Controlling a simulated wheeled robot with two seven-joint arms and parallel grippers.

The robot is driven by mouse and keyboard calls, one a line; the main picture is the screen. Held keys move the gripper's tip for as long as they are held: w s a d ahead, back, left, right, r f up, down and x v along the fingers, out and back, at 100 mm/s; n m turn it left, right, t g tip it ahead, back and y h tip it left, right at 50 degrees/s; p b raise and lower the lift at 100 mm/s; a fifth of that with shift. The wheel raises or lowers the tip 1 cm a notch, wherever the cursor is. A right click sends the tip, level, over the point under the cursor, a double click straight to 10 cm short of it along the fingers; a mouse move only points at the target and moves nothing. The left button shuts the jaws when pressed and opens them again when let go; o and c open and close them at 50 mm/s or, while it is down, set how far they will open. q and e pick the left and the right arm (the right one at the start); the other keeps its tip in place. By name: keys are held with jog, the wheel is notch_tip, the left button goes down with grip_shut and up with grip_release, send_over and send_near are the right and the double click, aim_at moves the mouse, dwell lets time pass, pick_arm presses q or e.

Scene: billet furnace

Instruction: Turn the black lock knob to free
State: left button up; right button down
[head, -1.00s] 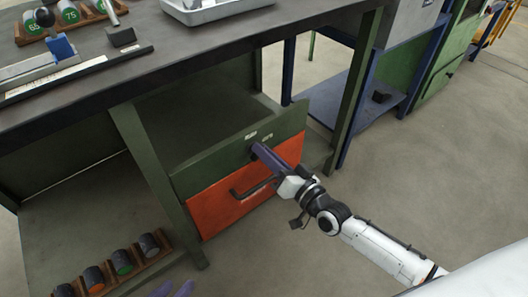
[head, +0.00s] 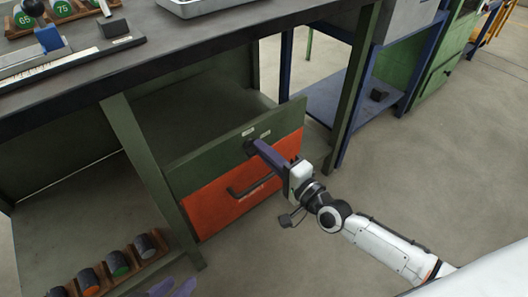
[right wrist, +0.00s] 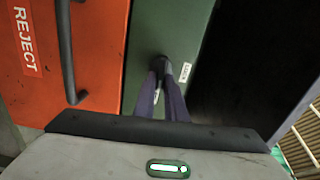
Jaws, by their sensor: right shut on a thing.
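The black lock knob (right wrist: 159,64) sits on the green panel (right wrist: 185,25) above the orange drawer front; my fingers cover much of it. My right gripper (right wrist: 163,80) is shut on the knob, its two purple fingers either side of it. In the head view the same gripper (head: 252,148) reaches the panel from the right, and the knob is mostly hidden behind the fingertips. Two small pale labels (head: 249,131) are on the panel by the knob. My left gripper (head: 172,288) shows only its purple fingertips at the bottom edge, spread apart and empty.
The orange drawer front (head: 215,208) has a black bar handle (head: 250,187) just below my right gripper. A rack of dark cylinders (head: 90,287) stands at the lower left. The workbench top (head: 165,47) overhangs above. Open floor (head: 290,250) lies at the right.

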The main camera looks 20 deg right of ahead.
pick_arm(q)
jog(key=shift+r, duration=0.15)
pick_arm(e)
jog(key=shift+f+m, duration=0.1)
jog(key=shift+m, duration=0.4)
pick_arm(q)
jog(key=shift+s+d, duration=0.1)
jog(key=shift+s, duration=0.1)
pick_arm(e)
jog(key=c, duration=1.8)
grip_release()
pick_arm(q)
jog(key=shift+f, duration=0.2)
pick_arm(e)
jog(key=shift+s, duration=0.1)
pick_arm(q)
jog(key=shift+s+a+f+y+p, duration=0.1)
jog(key=shift+s+a+y+p, duration=0.15)
jog(key=shift+a+p, duration=0.5)
pick_arm(e)
jog(key=v, duration=1)
pick_arm(q)
jog(key=shift+d, duration=0.15)
